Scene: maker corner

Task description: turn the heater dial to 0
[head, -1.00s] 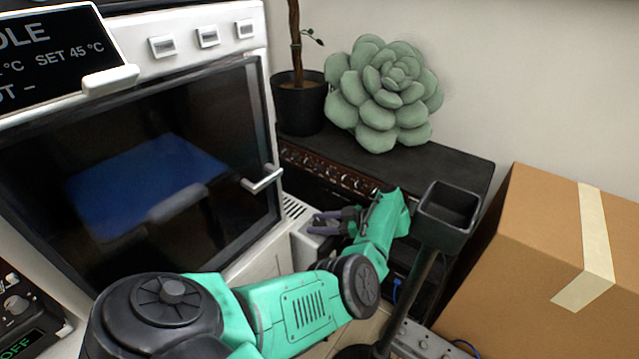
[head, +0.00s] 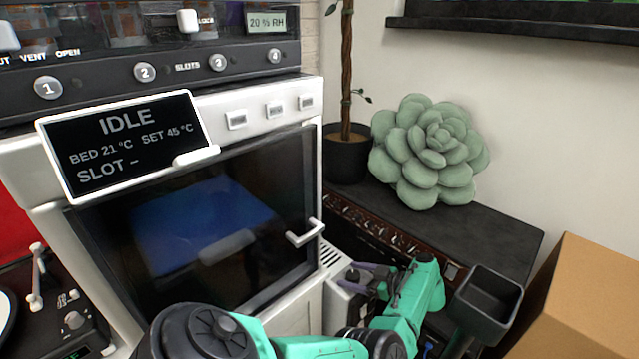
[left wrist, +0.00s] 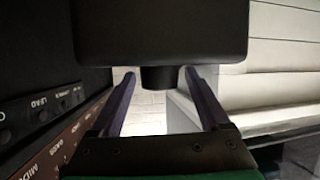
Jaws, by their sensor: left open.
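A pale box (head: 340,309), which seems to be the heater, stands low in the gap between the white oven-like machine and the black amplifier. A small dark knob-like shape (head: 353,274) shows on its top; I cannot read any mark or setting on it. My left gripper (head: 361,277) is open, its purple fingers at this box and around or beside the dark shape. In the left wrist view the two fingers (left wrist: 160,95) are apart, with a dark block (left wrist: 160,35) and a short round stub (left wrist: 159,78) between or before their tips; contact is unclear. My right gripper is not in view.
The white machine (head: 318,180) with its protruding door handle (head: 305,233) is left of my gripper. The amplifier (head: 490,232) with knobs carries a potted plant (head: 347,160) and a green succulent (head: 430,150). A black square holder (head: 490,297) and a cardboard box (head: 590,300) are right.

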